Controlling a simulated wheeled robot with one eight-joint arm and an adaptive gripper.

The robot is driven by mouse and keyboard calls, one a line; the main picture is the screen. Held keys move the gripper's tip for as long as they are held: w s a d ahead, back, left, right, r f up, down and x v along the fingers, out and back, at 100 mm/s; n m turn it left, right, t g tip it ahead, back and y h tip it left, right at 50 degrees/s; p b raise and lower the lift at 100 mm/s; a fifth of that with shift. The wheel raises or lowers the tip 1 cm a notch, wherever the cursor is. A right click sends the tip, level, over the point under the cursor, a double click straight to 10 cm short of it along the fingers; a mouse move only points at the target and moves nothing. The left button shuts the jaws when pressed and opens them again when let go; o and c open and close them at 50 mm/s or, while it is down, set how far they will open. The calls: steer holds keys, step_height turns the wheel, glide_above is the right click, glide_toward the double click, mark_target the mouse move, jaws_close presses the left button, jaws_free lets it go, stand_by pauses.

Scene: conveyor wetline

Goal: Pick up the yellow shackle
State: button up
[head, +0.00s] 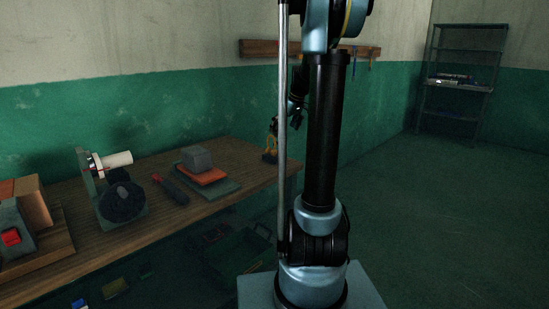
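I cannot make out a clear yellow shackle. A small yellow block-like thing (115,288) lies low under the bench, too dim to identify. A yellow and black upright thing (270,142) stands at the bench's right end; its shape is too small to name. My gripper (297,118) is small and dark behind my arm, in the air just right of that upright thing. It seems apart from it. My own arm and a pole hide part of the area, and the finger gap is not clear.
The wooden bench (155,222) bears a grinder-like machine (122,195), a red-handled tool (170,189), a grey block (196,159) on an orange plate, and a red-buttoned box (14,238). A dark crate (245,248) is below. A shelf (460,75) stands far right; the right floor is clear.

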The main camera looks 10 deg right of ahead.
mark_target(276, 154)
steer(key=x, duration=1.4)
steer(key=shift+f, duration=0.15)
steer(key=c, duration=1.5)
